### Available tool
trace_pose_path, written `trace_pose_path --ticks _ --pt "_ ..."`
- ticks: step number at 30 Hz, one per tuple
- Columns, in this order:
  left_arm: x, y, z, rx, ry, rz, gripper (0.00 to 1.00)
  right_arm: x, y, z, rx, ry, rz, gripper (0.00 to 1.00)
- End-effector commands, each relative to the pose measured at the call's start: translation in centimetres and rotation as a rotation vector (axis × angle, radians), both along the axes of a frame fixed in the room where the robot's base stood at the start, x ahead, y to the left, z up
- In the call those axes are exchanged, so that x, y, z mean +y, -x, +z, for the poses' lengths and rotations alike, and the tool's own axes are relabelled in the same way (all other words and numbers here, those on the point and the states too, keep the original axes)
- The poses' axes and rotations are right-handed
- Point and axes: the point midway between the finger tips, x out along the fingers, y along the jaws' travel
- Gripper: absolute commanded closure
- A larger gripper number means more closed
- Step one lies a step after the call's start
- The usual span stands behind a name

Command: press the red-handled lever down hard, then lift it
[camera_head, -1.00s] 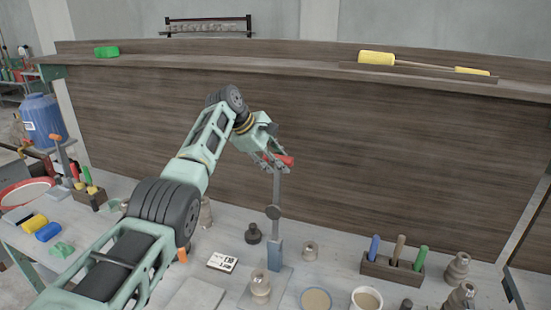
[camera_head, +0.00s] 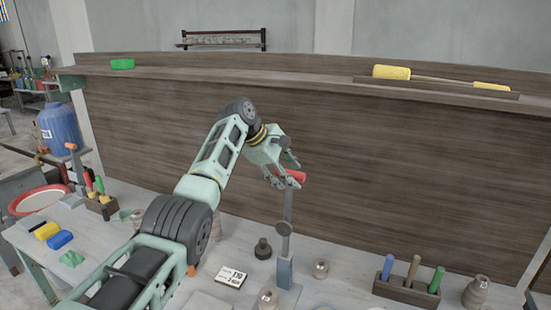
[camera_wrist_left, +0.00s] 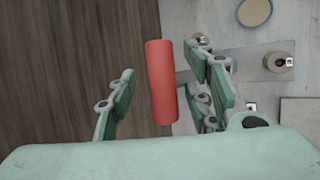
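The lever has a red handle (camera_head: 292,177) on top of a grey bar (camera_head: 288,208) that stands nearly upright on a blue post (camera_head: 284,272) on the bench. My left gripper (camera_head: 284,174) is at the top of the lever, with its fingers on either side of the red handle. In the left wrist view the red handle (camera_wrist_left: 160,80) lies between the spread fingers of my left gripper (camera_wrist_left: 162,98). A clear gap shows on the left side of the handle and a smaller one on the right. My right gripper is in no view.
A brown wooden panel (camera_head: 400,150) rises behind the bench. A tool block (camera_head: 400,290) with several handles stands at the right. A dark knob (camera_head: 262,249), a white label card (camera_head: 230,276) and small pots (camera_head: 321,268) are near the lever base.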

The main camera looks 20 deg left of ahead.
Motion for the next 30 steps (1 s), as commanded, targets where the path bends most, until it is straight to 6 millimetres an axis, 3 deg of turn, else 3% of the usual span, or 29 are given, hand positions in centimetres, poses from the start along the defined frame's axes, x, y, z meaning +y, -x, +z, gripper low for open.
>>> trace_pose_path --ticks 9,15,30 --pt "2.9 3.4 5.9 -0.010 -0.001 0.002 0.58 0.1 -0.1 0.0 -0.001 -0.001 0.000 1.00" --pt "4.0 4.9 8.1 -0.009 -0.001 0.001 0.58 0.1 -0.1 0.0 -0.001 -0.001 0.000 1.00" --pt "4.4 5.5 8.9 -0.006 0.000 0.001 0.58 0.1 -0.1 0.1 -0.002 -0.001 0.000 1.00"
